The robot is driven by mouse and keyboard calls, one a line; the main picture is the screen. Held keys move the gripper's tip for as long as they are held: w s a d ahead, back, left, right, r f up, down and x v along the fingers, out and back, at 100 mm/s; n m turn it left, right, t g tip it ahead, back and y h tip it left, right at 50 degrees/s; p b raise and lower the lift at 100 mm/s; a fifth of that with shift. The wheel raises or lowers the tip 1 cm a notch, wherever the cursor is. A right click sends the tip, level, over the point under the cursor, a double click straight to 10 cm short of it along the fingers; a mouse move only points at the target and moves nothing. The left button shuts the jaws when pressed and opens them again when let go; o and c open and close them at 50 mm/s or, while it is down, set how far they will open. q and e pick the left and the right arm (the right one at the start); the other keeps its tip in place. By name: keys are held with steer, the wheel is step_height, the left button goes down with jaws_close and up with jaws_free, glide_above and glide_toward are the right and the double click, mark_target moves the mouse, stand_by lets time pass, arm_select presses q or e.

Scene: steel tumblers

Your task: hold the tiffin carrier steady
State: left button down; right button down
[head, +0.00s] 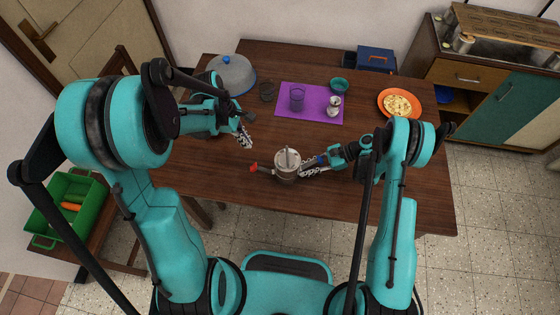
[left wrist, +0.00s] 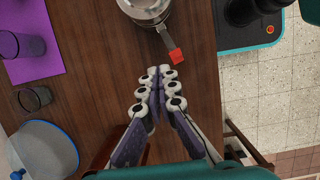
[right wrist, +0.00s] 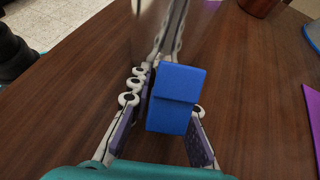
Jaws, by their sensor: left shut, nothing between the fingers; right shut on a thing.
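The steel tiffin carrier (head: 287,166) stands upright on the wooden table near its front edge. Its red tab (head: 254,167) sticks out on the left, and the tab also shows in the left wrist view (left wrist: 176,57). My right gripper (head: 304,170) is at the carrier's right side, shut on its blue tab (right wrist: 175,98).
A purple mat (head: 278,112) behind carries a purple tumbler (head: 297,98) and a small steel vessel (head: 334,106). A dark glass (head: 267,91), a grey dome with blue rim (head: 233,74), a teal bowl (head: 339,86) and an orange plate (head: 383,104) stand around. The table's front right is clear.

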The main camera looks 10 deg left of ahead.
arm_select(q)
steer(key=s, duration=0.1)
steer(key=s+a, duration=0.2)
steer(key=s, duration=0.1)
stand_by(0.3)
steer(key=w+d+r, duration=0.2)
steer(key=w+d, duration=0.1)
steer(key=d, duration=0.8)
steer(key=shift+w, duration=0.2)
stand_by(3.6)
steer(key=shift+a, duration=0.1)
stand_by(0.5)
steer(key=s+a+v, duration=0.1)
steer(key=v, duration=0.8)
steer(key=shift+r, duration=0.2)
steer(key=shift+s+a, duration=0.1)
